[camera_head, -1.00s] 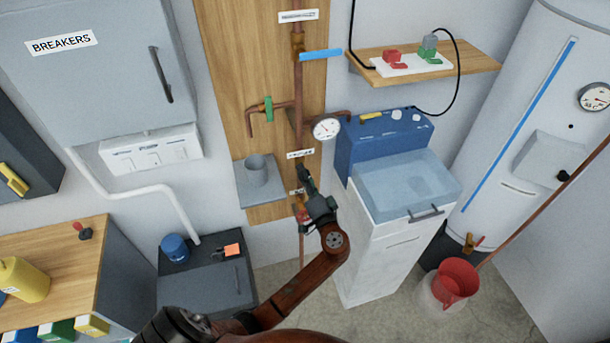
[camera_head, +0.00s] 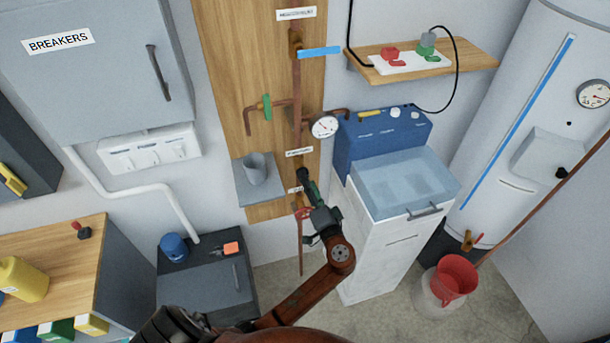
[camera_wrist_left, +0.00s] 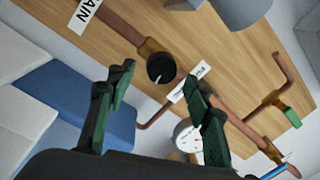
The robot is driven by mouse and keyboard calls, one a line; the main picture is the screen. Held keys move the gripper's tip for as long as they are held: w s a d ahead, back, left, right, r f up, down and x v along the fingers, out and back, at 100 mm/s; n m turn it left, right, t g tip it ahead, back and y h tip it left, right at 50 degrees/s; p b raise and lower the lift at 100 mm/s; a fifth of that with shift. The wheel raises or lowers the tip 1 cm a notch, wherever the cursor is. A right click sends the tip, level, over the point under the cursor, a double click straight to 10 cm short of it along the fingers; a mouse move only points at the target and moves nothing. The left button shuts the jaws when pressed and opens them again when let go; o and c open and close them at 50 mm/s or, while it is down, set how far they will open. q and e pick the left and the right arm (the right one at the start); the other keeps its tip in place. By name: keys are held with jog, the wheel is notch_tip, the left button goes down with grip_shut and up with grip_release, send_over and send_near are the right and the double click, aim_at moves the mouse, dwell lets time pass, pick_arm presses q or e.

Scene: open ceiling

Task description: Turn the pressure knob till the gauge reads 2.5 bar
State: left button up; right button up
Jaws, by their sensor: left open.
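The pressure knob (camera_wrist_left: 161,68) is a round black knob with a white pointer mark, on a copper pipe fitting in the left wrist view. My left gripper (camera_wrist_left: 157,80) is open, its green-padded fingertips on either side of the knob in that picture; contact is not visible. In the head view my left gripper (camera_head: 312,195) is in front of the pipe's lower part and largely hides the knob there. The white round gauge (camera_head: 324,126) is above the gripper, and part of it shows behind a finger in the left wrist view (camera_wrist_left: 187,135). Its reading is too small to tell.
The wooden pipe board (camera_head: 225,75) carries a green-handled valve (camera_head: 267,107), a blue lever (camera_head: 320,53) and a grey shelf with a cup (camera_head: 255,168). A blue-and-white unit with a clear lid (camera_head: 400,185) stands close right of my gripper.

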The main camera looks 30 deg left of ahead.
pick_arm(q)
jog(key=v, duration=0.7)
jog(key=shift+d, duration=0.2)
jog(key=shift+s, duration=0.15)
notch_tip(320, 180, down, 24)
jog(key=w+m+g+h, duration=0.1)
jog(key=w+m+h, duration=0.1)
jog(key=m+h, duration=0.3)
jog(key=s+a+f+g+h, duration=0.1)
jog(key=s+f+g+h, duration=0.1)
jog(key=s+f, duration=0.65)
jog(key=s+f+g+h, duration=0.2)
jog(key=s+f, duration=0.1)
jog(key=f, duration=1)
jog(key=s+a+f+g+h, duration=0.1)
jog(key=s+f+g+h, duration=0.1)
jog(key=s+f, duration=0.6)
jog(key=s+a+f+n+g+h, duration=0.1)
jog(key=s+f, duration=0.5)
jog(key=s, duration=0.6)
jog(key=s+a+f+n+g+h, duration=0.1)
jog(key=s+f+n, duration=0.2)
jog(key=s, duration=0.9)
jog(key=s+a+f+n+g+h, duration=0.1)
jog(key=s+f+n+g, duration=0.1)
jog(key=s+f, duration=0.7)
jog(key=s, duration=0.3)
jog(key=shift+s+a, duration=0.15)
jog(key=shift+s, duration=0.25)
